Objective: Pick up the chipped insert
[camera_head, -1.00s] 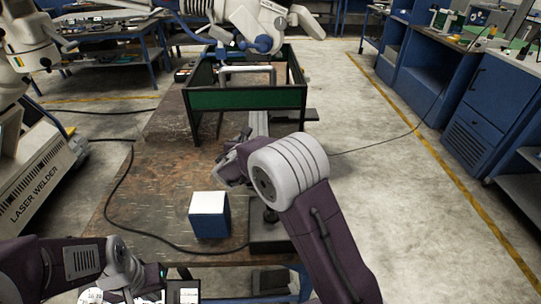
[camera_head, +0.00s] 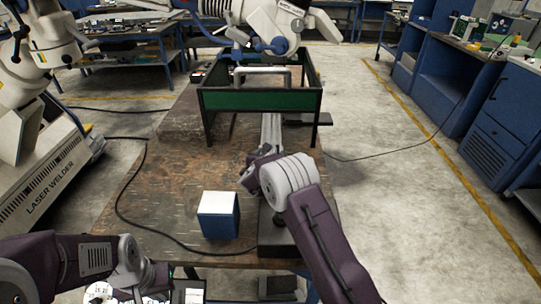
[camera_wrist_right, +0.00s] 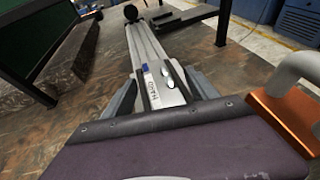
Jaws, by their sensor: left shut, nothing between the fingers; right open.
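I cannot make out a thing that is surely the chipped insert. In the right wrist view, a long grey metal arm (camera_wrist_right: 148,50) with a white label, a small blue patch and shiny oval parts runs away between my fingers. It also shows in the head view (camera_head: 271,132). My right gripper (camera_wrist_right: 160,93) is open, its fingers on either side of the metal arm's near end; I cannot tell whether they touch it. In the head view my right wrist hides much of that place. My left gripper (camera_head: 171,272) is shut and empty at the lower left, near the table's front edge.
A blue box with a white top (camera_head: 219,214) stands on the worn table (camera_head: 165,195). A dark base block (camera_head: 281,242) lies right of it, partly under my right arm. A green-panelled frame (camera_head: 262,100) stands behind. A black cable crosses the table's left side.

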